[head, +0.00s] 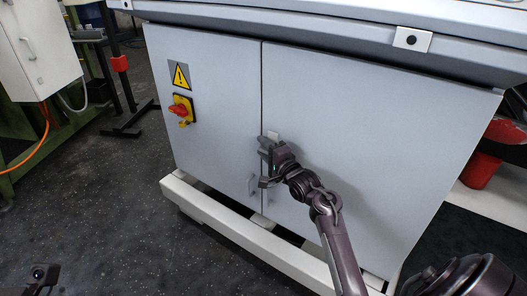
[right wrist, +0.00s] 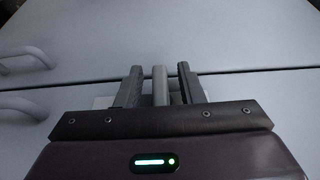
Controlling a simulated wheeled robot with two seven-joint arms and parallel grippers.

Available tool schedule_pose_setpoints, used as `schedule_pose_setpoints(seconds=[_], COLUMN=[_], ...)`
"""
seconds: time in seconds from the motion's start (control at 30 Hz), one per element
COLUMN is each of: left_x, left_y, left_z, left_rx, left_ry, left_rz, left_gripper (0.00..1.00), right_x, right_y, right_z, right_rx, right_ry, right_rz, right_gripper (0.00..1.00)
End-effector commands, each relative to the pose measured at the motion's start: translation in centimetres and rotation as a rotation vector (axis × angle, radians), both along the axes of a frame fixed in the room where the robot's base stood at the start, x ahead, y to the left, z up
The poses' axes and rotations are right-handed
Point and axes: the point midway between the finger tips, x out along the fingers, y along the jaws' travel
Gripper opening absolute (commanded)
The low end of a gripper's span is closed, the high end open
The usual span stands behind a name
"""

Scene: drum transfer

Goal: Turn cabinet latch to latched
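The grey cabinet (head: 358,130) has two doors with a seam between them. The latch's light plate (head: 274,134) shows at the seam, with most of the latch hidden by my right gripper (head: 266,163). In the right wrist view, the grey latch handle (right wrist: 160,86) stands between the two fingers of my right gripper (right wrist: 161,82). The fingers are open around it, with a narrow gap on each side. The handle appears crosswise to the seam in that view. A dark part of my left arm shows at the lower left of the head view; its fingers are unclear.
Door handles (right wrist: 24,54) curve out beside the seam. A red and yellow rotary switch (head: 181,111) sits on the left door below a warning sign (head: 179,74). A white base rail (head: 225,227) runs along the bottom. A red bucket (head: 481,168) stands right; floor at left is clear.

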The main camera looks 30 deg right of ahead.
Motion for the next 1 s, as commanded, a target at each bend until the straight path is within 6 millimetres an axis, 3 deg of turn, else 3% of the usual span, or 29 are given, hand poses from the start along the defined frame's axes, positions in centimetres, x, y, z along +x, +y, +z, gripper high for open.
schedule_pose_setpoints(seconds=[0.3, 0.57, 1.0], left_x=[0.01, 0.02, -0.02], left_y=[-0.03, -0.02, 0.0], left_z=[0.01, 0.01, 0.54], left_rx=[0.001, 0.001, 0.0], left_ry=[0.0, 0.0, -0.001], left_rz=[0.0, 0.0, 0.0], left_gripper=[0.0, 0.0, 0.0], right_x=[0.28, 0.26, 0.23], right_y=[0.01, -0.01, -0.11], right_z=[0.05, 0.03, 0.15], right_rx=[0.0, 0.0, -0.004], right_ry=[0.0, 0.0, 0.011], right_rz=[0.0, -0.001, -0.003], right_gripper=[0.33, 0.0, 0.0])
